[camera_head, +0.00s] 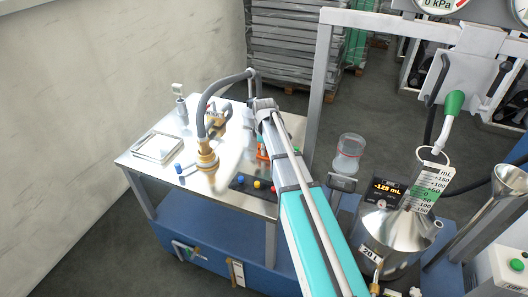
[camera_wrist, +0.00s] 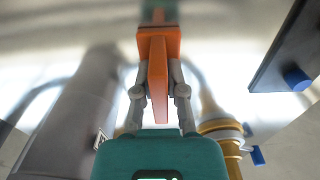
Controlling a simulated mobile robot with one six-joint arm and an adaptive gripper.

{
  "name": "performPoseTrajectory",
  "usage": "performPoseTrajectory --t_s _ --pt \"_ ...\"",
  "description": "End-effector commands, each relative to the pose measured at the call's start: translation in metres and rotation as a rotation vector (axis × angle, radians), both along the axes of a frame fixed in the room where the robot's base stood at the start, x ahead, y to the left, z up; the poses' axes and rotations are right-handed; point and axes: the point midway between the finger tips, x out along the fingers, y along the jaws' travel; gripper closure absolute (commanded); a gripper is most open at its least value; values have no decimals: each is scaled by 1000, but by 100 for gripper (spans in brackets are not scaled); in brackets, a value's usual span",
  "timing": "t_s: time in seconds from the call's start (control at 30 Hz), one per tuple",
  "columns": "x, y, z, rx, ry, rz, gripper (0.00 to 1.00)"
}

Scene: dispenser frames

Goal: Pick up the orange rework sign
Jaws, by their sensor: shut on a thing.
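The orange rework sign (camera_wrist: 158,42) is in the middle of the wrist view, an upright orange piece with a wider top. My gripper (camera_wrist: 159,72) is shut on it, with one grey finger on each side. In the head view a small part of the orange sign (camera_head: 262,149) shows at the far end of my arm, over the right part of the steel table (camera_head: 210,192). My arm hides the rest of it and most of my gripper there. I cannot tell whether the sign touches the table.
A brass fitting on a grey hose (camera_head: 207,158) stands left of the sign. A white tray (camera_head: 157,148) lies at the table's left. A dark panel with coloured knobs (camera_head: 241,184) is at the front. A clear jar (camera_head: 348,152) and steel vessel (camera_head: 388,236) stand right of my arm.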

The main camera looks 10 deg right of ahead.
Motion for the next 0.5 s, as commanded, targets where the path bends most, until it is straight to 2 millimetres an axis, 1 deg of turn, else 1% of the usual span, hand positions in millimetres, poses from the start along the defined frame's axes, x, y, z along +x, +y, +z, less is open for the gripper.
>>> performPoseTrajectory --t_s 0.27,0.5 --pt "0 0 6 0 0 0 100" --pt "0 0 21 0 0 0 100"
